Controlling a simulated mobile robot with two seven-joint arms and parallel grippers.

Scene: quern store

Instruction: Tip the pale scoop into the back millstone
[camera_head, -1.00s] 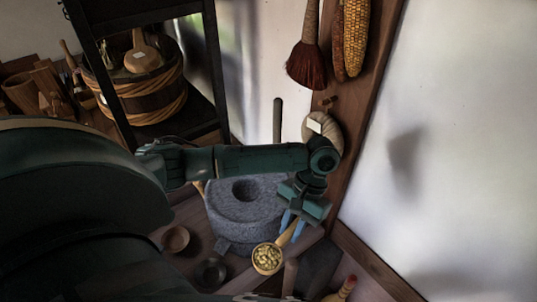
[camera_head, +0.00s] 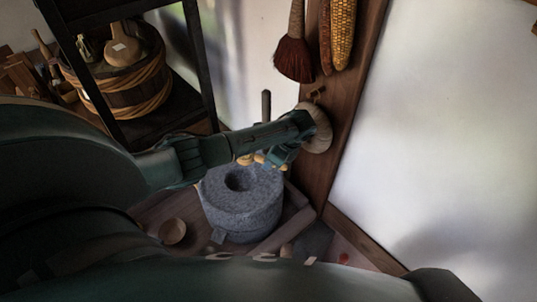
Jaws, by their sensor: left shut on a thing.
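The grey round millstone (camera_head: 242,212) stands in the corner, with a dark hole in the middle of its top. My left gripper (camera_head: 277,158) is above its back right rim, partly behind my own forearm. It is shut on the pale scoop (camera_head: 247,159), of which only small yellowish parts show under the arm, over the back of the stone. The scoop's tilt and its contents are hidden. No second millstone can be made out. My right gripper is not in view.
A small wooden bowl (camera_head: 173,232) sits left of the millstone. A dark shelf holds a wooden tub (camera_head: 128,85) at the upper left. A red-brown brush (camera_head: 294,58) and corn cobs (camera_head: 341,40) hang on the wooden post. The white wall on the right is bare.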

